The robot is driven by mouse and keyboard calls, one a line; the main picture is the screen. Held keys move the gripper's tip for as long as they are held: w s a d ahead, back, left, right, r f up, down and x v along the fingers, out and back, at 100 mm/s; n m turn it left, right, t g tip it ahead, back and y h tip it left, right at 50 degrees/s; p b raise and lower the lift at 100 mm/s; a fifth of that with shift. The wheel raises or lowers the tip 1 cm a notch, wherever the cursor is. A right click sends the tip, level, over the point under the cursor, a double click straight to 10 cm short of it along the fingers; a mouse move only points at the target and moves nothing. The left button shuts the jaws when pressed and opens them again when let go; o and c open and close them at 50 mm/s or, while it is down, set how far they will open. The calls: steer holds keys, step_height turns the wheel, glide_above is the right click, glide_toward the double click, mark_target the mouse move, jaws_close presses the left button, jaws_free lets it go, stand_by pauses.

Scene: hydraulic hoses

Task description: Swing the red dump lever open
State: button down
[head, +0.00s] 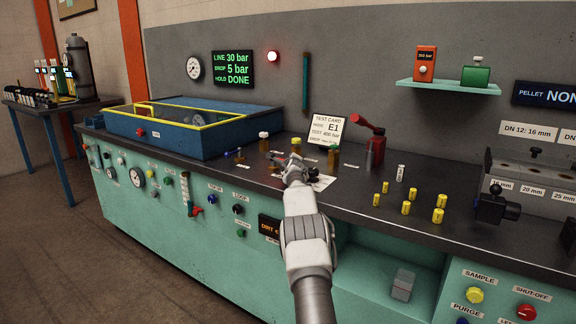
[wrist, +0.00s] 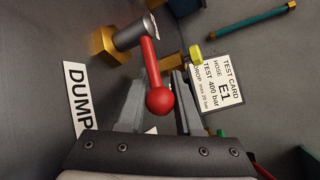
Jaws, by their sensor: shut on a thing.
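The red dump lever (wrist: 153,68) shows in the wrist view as a red rod with a round ball end. It runs from a grey pivot on a brass valve body (wrist: 103,45). A white DUMP label (wrist: 77,98) lies beside it. My gripper (wrist: 160,102) has its two grey fingers on either side of the lever near the ball and is shut on it. In the head view my gripper (head: 294,170) is low over the bench top, in front of the test card (head: 327,128). There the lever is mostly hidden by my gripper.
The dark bench (head: 345,185) carries a blue tank with a yellow rim (head: 205,126) at left. A red hand pump (head: 376,150) and several yellow fittings (head: 408,208) stand to the right of my gripper. The display (head: 233,69) reads LINE 30 bar, DROP 5 bar, HOLD DONE.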

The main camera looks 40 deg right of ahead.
steer(key=shift+r, duration=0.15)
stand_by(0.5)
steer(key=c, duration=0.9)
jaws_free()
steer(key=shift+o, duration=0.2)
